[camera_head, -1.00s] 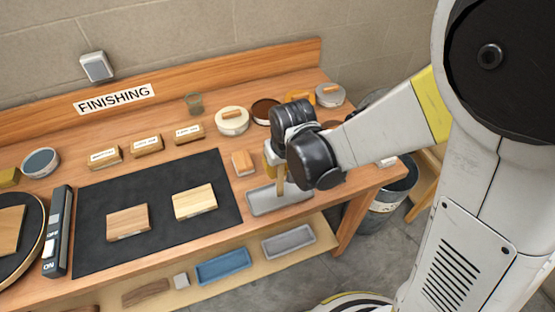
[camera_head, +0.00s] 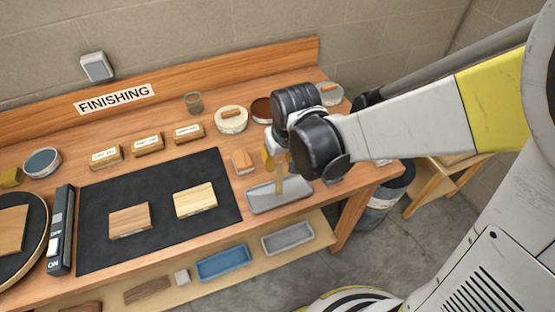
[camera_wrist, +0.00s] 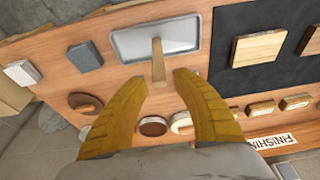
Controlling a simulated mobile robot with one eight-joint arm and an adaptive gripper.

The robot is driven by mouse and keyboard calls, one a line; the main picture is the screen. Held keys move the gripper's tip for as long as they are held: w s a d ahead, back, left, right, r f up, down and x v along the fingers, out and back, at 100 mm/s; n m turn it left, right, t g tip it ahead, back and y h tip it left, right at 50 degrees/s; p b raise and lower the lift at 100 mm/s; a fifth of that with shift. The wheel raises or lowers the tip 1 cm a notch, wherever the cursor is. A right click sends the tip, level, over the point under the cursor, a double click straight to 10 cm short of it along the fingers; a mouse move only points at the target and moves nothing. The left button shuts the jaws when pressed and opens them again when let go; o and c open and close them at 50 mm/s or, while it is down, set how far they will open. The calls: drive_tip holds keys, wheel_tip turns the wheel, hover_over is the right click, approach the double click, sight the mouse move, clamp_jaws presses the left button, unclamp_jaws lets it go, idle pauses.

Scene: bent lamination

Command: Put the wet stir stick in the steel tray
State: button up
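The steel tray (camera_head: 262,205) is a shallow grey tray near the bench's front right edge; it fills the top middle of the wrist view (camera_wrist: 190,32). The pale wooden stir stick (camera_wrist: 157,62) has its far end over the tray floor and its near end toward my gripper. In the head view the stick (camera_head: 280,186) reaches down from my gripper to the tray. My gripper (camera_wrist: 161,77) has its yellow fingers spread, with a gap on each side of the stick's near end. Whether the stick stands free or leans on the rim is unclear.
A black mat (camera_head: 150,234) with two wood blocks lies left of the tray. A wooden block (camera_head: 242,161) sits just behind the tray. Round tins (camera_head: 231,120) stand at the back. A lower shelf holds a blue tray (camera_head: 222,263) and a grey tray (camera_head: 288,239).

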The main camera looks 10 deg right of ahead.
drive_tip(key=s+d+r+m+t, duration=0.1)
drive_tip(key=s+d+r+t, duration=0.1)
drive_tip(key=s+d+r, duration=0.3)
drive_tip(key=s+d+r+m+t+p, duration=0.1)
drive_tip(key=s+d+r+m+t, duration=0.1)
drive_tip(key=s+d+r, duration=0.3)
drive_tip(key=d+r, duration=0.3)
drive_tip(key=r, duration=0.2)
drive_tip(key=shift+d+h, duration=0.2)
drive_tip(key=shift+h, duration=0.2)
drive_tip(key=shift+s+d+r, duration=0.1)
